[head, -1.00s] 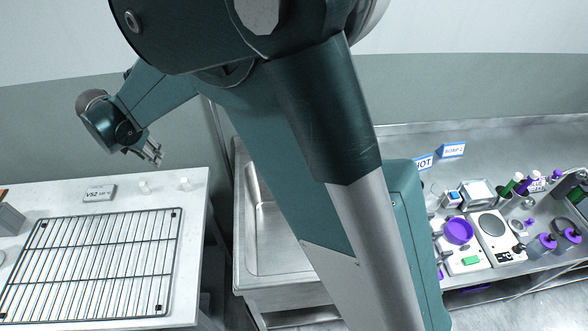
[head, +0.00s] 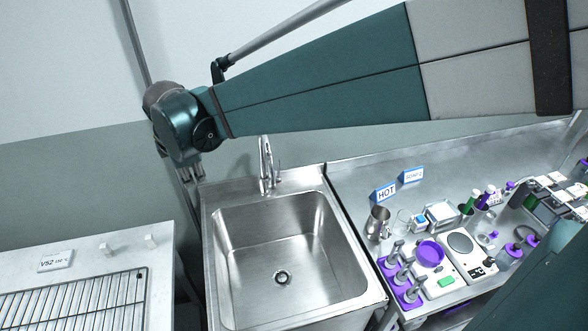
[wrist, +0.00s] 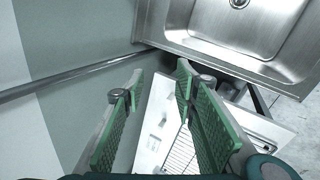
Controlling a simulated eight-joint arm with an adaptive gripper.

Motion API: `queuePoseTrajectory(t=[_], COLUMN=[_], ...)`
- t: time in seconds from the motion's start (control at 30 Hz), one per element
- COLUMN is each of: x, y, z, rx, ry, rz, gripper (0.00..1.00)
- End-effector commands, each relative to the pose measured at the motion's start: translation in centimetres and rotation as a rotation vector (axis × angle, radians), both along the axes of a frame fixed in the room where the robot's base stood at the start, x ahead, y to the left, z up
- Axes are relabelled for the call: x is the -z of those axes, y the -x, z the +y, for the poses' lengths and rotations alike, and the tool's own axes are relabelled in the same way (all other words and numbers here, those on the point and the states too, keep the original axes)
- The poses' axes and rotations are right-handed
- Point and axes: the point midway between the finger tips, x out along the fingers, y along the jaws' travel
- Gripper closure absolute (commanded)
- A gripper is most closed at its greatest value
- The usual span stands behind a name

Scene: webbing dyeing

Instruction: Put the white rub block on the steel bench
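Two small white blocks stand on the white table (head: 160,290) at the left in the head view, one at its back edge (head: 151,241) and one to its left (head: 105,248). I cannot tell which is the rub block. My gripper (head: 193,172) is in the air beyond the table's back right corner, near the sink's back left corner. The wrist view shows my gripper (wrist: 160,78) open, its green-padded fingers apart with nothing between them. The steel bench (head: 350,180) lies to the right of the sink, beyond my gripper.
A steel sink (head: 290,225) with a tap (head: 265,165) lies between table and bench. A wire rack (head: 70,300) and a V52 sign (head: 56,260) are on the table.

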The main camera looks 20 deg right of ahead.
Motion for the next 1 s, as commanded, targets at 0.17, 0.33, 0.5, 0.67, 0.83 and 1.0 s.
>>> queuePoseTrajectory(t=[0.17,0.33,0.5,0.67,0.83,1.0], x=[-1.3,-2.3,-2.9,-3.2,-3.2,-2.9], y=[2.0,4.0,6.3,8.7,11.3,14.0], z=[-4.9,-9.0,-13.0,-16.3,-19.6,-22.6], rx=[0.166,0.324,0.480,0.628,0.783,0.938], ry=[-0.080,-0.160,-0.240,-0.317,-0.401,-0.488], rz=[-0.004,-0.009,-0.015,-0.021,-0.031,-0.039], gripper=[0.71,0.71,0.71,0.71,0.71,0.71])
